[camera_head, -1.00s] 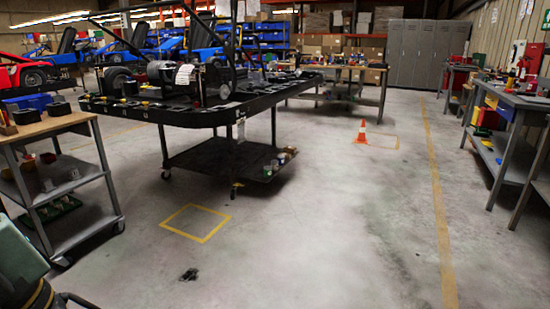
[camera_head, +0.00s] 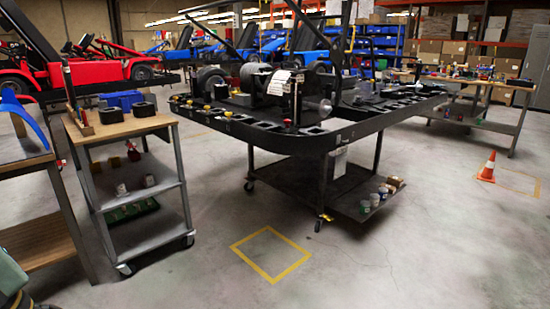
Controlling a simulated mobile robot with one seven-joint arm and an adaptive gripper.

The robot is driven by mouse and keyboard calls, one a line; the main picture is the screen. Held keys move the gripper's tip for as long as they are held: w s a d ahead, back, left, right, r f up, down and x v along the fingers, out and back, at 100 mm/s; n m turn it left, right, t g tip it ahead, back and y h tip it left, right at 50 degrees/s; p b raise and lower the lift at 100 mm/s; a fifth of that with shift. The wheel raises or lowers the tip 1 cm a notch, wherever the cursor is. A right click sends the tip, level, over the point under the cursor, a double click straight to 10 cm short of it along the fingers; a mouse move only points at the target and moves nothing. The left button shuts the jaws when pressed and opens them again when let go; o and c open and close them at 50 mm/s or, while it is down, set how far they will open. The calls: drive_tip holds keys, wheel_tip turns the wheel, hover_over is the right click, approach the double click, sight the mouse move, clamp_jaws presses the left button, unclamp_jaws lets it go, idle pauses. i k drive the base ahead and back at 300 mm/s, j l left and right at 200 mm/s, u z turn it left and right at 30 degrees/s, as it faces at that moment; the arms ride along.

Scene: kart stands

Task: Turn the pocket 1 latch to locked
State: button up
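The black kart stand (camera_head: 330,140) stands in the middle of the view. Several small yellow-marked fittings sit along its left rim, one of them a yellow piece (camera_head: 228,114) near the front. They are too small to tell which is the pocket 1 latch or how it is turned. My gripper is not in view. Only a grey-green part of my arm shows at the lower left edge, well apart from the stand.
A wheeled shelf cart (camera_head: 125,128) stands left of the stand, with black parts on top. A wooden-topped table (camera_head: 30,150) is at the far left. An orange cone (camera_head: 488,168) is at the right. The floor around a yellow square (camera_head: 270,252) is clear.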

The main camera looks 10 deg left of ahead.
sight(228, 115)
drive_tip(key=i+l+u, duration=0.2)
drive_tip(key=i+u, duration=0.15)
drive_tip(key=i+l+u, duration=0.3)
drive_tip(key=i, duration=0.15)
drive_tip(key=i+j, duration=0.15)
drive_tip(key=i, duration=0.25)
drive_tip(key=i+j+z, duration=0.15)
drive_tip(key=i, duration=0.2)
drive_tip(key=i+j, duration=0.25)
drive_tip(key=i, duration=0.15)
